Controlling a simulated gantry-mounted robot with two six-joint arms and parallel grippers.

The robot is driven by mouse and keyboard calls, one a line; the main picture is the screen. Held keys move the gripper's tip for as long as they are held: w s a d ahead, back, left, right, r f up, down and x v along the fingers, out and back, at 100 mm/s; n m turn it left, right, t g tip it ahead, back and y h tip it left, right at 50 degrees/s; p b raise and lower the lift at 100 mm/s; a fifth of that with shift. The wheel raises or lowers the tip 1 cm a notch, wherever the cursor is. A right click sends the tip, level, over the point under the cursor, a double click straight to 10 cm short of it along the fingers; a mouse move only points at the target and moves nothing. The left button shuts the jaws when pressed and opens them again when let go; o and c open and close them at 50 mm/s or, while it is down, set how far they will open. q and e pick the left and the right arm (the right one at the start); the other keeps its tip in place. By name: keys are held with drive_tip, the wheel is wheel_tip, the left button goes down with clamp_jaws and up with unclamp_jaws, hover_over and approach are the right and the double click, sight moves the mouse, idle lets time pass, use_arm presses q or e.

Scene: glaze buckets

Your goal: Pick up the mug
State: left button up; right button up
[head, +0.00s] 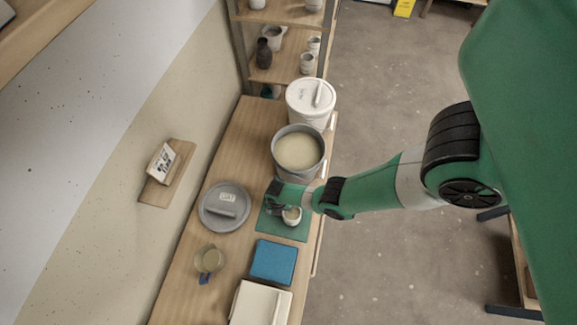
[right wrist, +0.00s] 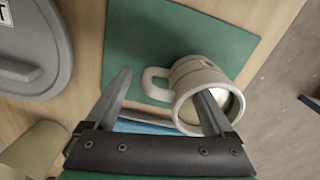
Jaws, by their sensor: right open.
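The mug (head: 292,216) is off-white and stands on a green mat (head: 271,226) near the bench's right edge. In the right wrist view the mug (right wrist: 198,80) shows its handle pointing left and its open rim towards the camera. My right gripper (head: 279,204) is at the mug, and in the right wrist view the gripper (right wrist: 165,82) is open. Its right finger overlaps the mug's opening; I cannot tell whether it is inside or above. Its left finger is left of the handle, apart from it. My left gripper is not in view.
A grey bucket of pale glaze (head: 298,152) and a white lidded bucket (head: 311,100) stand behind. A grey lid (head: 224,207) lies left of the mat.

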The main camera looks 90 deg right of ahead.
drive_tip(key=shift+f, duration=0.8)
drive_tip(key=shift+r, duration=0.15)
clamp_jaws()
drive_tip(key=shift+w, duration=0.1)
